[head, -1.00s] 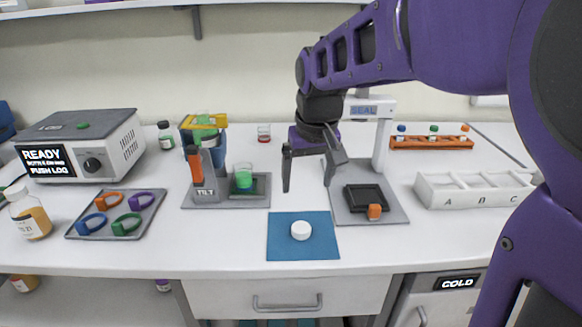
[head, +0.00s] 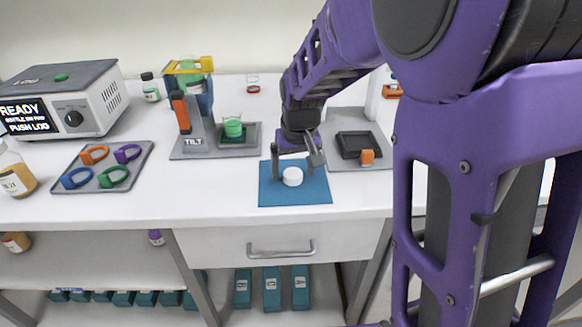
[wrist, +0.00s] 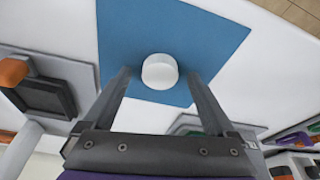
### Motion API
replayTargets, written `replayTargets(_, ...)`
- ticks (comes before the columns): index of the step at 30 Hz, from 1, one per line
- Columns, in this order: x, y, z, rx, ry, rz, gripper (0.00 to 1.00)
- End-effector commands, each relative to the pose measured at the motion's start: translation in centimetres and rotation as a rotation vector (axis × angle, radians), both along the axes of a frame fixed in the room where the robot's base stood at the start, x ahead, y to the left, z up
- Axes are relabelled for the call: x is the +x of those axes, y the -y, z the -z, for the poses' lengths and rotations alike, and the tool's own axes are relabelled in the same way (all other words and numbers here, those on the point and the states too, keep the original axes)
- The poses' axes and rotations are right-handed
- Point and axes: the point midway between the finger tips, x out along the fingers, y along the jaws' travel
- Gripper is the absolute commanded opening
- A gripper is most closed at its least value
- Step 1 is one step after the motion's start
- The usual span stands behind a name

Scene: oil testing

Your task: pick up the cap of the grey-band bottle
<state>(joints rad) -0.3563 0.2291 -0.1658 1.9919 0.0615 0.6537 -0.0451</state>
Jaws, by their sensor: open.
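A white round cap (head: 292,177) lies on the blue mat (head: 283,197) near the front of the bench. It also shows in the wrist view (wrist: 160,71), ahead of and between my two fingers. My gripper (head: 296,172) is open and low over the mat, with one finger on either side of the cap and no contact visible. In the wrist view my gripper (wrist: 160,82) shows clear gaps on both sides of the cap. I cannot tell which bottle the cap belongs to; a grey band is not visible on any bottle.
A grey press base (head: 345,125) with an orange button (head: 367,157) stands just right of the mat. The tilt stand (head: 195,140) with a green beaker (head: 233,127) is behind left. A tray of coloured rings (head: 102,165) lies farther left. Bench between tray and mat is clear.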

Motion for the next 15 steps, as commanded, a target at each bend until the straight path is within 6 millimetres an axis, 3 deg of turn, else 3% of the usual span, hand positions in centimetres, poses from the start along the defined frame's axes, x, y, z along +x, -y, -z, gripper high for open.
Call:
replayTargets(8, 0.09, -0.01, 0.24, 0.0, 0.001, 0.001, 0.89)
replayTargets(15, 0.08, 0.0, 0.22, 0.0, 0.0, 0.001, 0.46)
